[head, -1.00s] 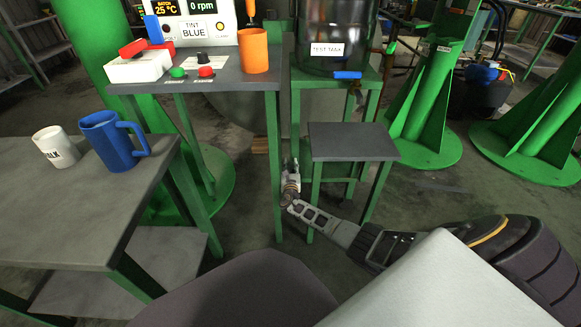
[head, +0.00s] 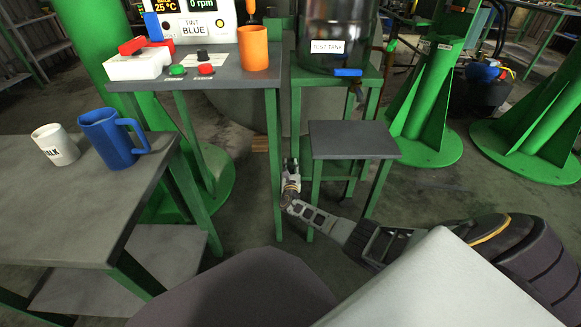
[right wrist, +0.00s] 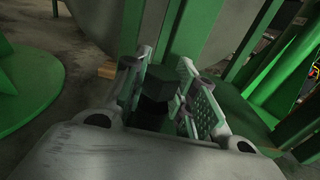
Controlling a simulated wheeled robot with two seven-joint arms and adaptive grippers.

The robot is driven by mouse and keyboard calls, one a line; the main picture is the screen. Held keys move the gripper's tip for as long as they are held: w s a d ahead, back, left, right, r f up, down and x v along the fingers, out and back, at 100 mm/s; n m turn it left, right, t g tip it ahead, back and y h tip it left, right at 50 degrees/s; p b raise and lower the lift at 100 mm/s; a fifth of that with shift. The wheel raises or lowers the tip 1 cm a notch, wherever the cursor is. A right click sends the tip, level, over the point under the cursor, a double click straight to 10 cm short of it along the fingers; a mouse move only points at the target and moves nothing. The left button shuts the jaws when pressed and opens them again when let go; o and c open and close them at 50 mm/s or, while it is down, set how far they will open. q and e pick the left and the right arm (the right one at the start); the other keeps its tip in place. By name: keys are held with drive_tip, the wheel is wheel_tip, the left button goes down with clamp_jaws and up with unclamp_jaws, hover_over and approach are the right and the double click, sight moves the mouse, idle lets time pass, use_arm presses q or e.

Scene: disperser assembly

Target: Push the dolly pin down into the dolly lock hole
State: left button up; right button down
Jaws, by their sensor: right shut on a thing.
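My right gripper (head: 291,178) is low in the middle of the head view, beside the green legs of the workbench. In the right wrist view my right gripper (right wrist: 163,92) has its two perforated fingers on either side of a dark, block-headed thing, which looks like the dolly pin (right wrist: 160,82). The fingers are shut on it. Its lower end and the dolly lock hole cannot be made out, so I cannot tell how deep the pin sits. My left gripper is not in view.
A small grey-topped stand (head: 352,140) is just right of the gripper, and the workbench (head: 225,82) is behind and left. A side table (head: 60,215) holds a blue mug (head: 112,138) and a white cup (head: 55,145). An orange cup (head: 253,48) stands on the workbench.

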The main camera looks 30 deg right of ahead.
sight(291, 169)
drive_tip(key=c, duration=1.1)
unclamp_jaws()
drive_tip(key=shift+f, duration=0.2)
drive_tip(key=shift+o, duration=0.2)
drive_tip(key=shift+s+a, duration=0.1)
drive_tip(key=shift+s, duration=0.15)
drive_tip(key=shift+v, duration=3.5)
